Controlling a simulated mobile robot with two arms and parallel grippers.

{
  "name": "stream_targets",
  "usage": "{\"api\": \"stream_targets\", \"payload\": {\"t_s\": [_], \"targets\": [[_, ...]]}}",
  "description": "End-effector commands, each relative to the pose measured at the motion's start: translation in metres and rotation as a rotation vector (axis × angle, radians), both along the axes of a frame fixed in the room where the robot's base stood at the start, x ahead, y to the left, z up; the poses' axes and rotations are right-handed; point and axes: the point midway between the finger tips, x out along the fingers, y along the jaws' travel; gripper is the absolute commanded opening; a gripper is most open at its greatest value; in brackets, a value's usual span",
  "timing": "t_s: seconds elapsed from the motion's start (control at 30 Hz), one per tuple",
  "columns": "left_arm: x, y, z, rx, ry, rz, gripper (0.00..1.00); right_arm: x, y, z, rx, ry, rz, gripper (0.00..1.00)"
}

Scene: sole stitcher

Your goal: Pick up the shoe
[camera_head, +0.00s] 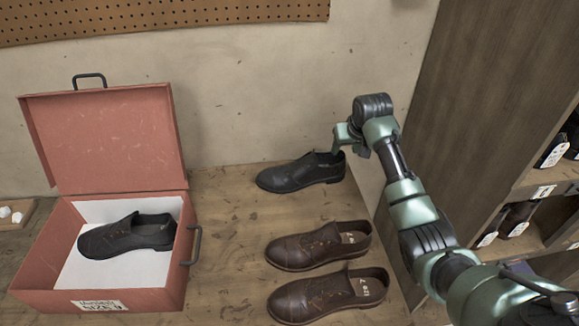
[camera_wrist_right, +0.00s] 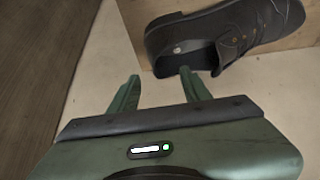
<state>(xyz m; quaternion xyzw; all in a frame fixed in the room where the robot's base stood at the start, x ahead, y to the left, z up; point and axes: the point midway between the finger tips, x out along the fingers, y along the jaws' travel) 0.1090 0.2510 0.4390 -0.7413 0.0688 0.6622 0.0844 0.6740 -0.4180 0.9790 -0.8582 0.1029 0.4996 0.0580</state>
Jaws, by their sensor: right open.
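A black shoe (camera_head: 302,172) lies on the wooden table near the wall, its toe to the left and its heel to the right. My right gripper (camera_head: 345,140) is by the heel end of this shoe. In the right wrist view the gripper (camera_wrist_right: 160,88) is open and empty, with its two green fingers apart. The black shoe (camera_wrist_right: 222,35) is just beyond the fingertips there, its opening facing the camera; I cannot tell whether a finger touches it. Another black shoe (camera_head: 127,237) lies in the open red box. My left gripper is not in view.
The red box (camera_head: 160,290) stands at the left with its lid (camera_head: 105,140) up. Two brown shoes (camera_head: 320,245) (camera_head: 328,296) lie nearer on the table (camera_head: 225,260). A wooden shelf unit (camera_head: 490,100) rises at the right. Bare table lies between box and shoes.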

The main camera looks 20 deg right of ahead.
Motion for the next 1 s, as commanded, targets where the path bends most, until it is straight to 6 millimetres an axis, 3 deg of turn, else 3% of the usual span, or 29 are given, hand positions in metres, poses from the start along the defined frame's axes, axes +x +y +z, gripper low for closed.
{"api": "stream_targets", "payload": {"t_s": [0.13, 0.3, 0.5, 0.77, 0.8, 0.97, 1.0], "targets": [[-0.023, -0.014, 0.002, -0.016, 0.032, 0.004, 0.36, 0.007, -0.001, -0.015, 0.002, 0.004, 0.000, 0.48], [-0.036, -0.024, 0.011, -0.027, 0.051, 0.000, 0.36, 0.016, -0.004, -0.036, 0.002, 0.005, 0.000, 0.48], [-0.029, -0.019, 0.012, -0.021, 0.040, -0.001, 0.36, 0.027, -0.007, -0.057, 0.000, 0.001, 0.000, 0.48], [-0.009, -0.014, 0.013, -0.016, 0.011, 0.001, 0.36, 0.028, -0.008, -0.061, -0.001, -0.001, 0.002, 0.48], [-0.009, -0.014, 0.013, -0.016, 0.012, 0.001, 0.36, 0.028, -0.008, -0.061, -0.001, -0.001, 0.001, 0.45], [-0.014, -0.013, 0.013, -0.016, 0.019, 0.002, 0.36, 0.028, -0.008, -0.061, 0.000, 0.000, 0.001, 0.00], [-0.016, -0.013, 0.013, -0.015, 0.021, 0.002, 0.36, 0.028, -0.008, -0.061, 0.000, 0.000, 0.001, 0.00]]}}
